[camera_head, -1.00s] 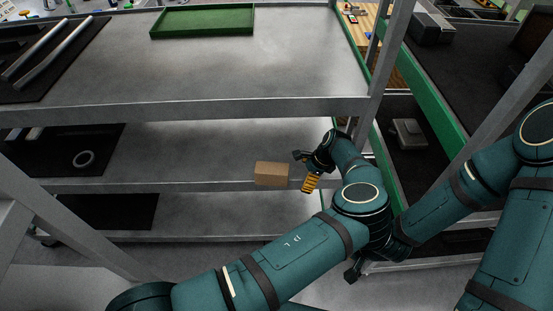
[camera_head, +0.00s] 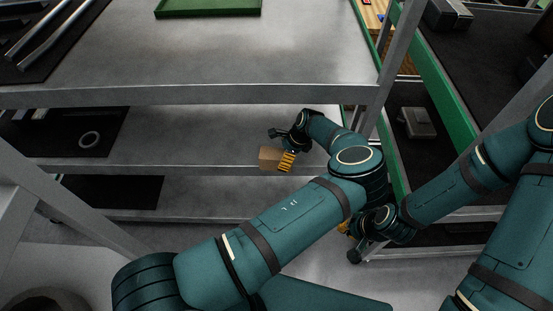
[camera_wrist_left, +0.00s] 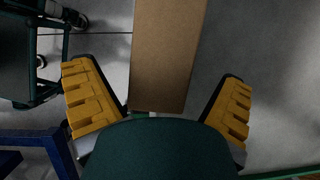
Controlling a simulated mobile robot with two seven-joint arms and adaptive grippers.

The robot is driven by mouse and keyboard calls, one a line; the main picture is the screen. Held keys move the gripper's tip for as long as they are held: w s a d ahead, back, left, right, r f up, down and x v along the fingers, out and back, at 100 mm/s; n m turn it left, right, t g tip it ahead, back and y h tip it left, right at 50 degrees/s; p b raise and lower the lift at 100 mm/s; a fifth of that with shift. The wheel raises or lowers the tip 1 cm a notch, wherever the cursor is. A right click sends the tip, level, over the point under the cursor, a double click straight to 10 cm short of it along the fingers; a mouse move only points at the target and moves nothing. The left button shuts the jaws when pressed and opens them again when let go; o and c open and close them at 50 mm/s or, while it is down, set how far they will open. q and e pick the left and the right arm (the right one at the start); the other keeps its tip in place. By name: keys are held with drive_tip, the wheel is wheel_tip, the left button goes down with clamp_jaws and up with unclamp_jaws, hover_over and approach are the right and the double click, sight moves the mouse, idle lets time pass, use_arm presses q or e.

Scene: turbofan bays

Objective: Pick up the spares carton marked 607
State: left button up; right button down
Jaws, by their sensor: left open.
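A plain brown carton (camera_head: 268,156) sits at the front edge of the middle shelf in the head view. No marking is readable on it. My left gripper (camera_head: 280,147) is beside its right end, and one yellow finger pad covers part of the carton. In the left wrist view the carton (camera_wrist_left: 168,55) reaches down between the two spread yellow fingers of my left gripper (camera_wrist_left: 158,85), with a gap on each side. My left gripper is open. My right gripper (camera_head: 350,240) is mostly hidden behind my arms, low in the head view.
The grey rack's top shelf (camera_head: 220,60) overhangs the middle shelf (camera_head: 190,145). A rack post (camera_head: 390,70) stands right of my left wrist. The middle shelf is clear between ring and carton.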

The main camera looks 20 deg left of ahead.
sight(277, 154)
use_arm(q)
drive_tip(key=a, duration=0.1)
drive_tip(key=a+f, duration=0.2)
drive_tip(key=shift+s, duration=0.25)
drive_tip(key=shift+a+f, duration=0.2)
drive_tip(key=shift+f, duration=0.2)
drive_tip(key=shift+f+b, duration=0.2)
drive_tip(key=shift+b, duration=0.1)
drive_tip(key=c, duration=1.4)
